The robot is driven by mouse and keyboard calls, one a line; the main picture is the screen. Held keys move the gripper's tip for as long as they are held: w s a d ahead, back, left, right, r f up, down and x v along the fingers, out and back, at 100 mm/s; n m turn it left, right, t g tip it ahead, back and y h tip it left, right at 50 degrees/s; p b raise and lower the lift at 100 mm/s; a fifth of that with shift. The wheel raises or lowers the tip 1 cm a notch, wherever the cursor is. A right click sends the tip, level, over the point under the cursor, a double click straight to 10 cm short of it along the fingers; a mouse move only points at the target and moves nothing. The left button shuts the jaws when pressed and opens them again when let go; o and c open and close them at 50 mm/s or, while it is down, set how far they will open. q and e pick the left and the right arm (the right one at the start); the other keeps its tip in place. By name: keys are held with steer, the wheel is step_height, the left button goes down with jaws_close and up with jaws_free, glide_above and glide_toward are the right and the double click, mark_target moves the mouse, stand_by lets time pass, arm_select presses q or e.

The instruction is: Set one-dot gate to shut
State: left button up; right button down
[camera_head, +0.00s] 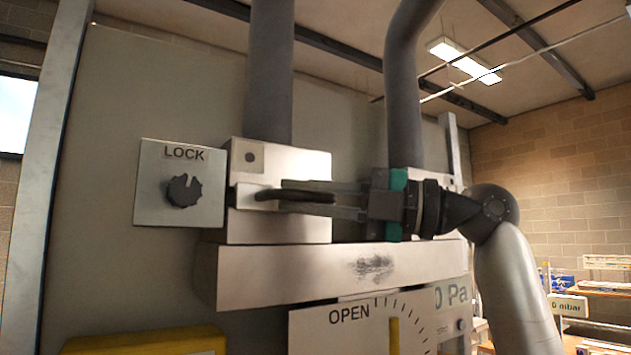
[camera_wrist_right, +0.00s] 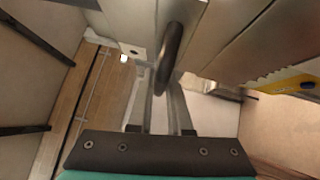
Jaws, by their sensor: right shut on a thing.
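The one-dot gate (camera_head: 282,222) is a pale metal box on a grey pipe, with a small one-dot plate (camera_head: 249,157) at its upper left. My right gripper (camera_head: 300,196) reaches in from the right and is shut on this handle. My left gripper is not in view.
A LOCK plate with a dark knob (camera_head: 183,190) sits just left of the gate. A metal ledge (camera_head: 300,278) runs below it, above an OPEN dial (camera_head: 345,330) and a yellow box (camera_head: 150,342). A second pipe (camera_head: 404,110) stands behind my right gripper.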

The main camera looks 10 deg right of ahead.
steer(key=c, duration=0.8)
jaws_free()
steer(key=shift+c, duration=0.2)
steer(key=shift+d, duration=0.1)
steer(key=b+v, duration=0.3)
steer(key=v, duration=1.2)
steer(key=shift+s, duration=0.15)
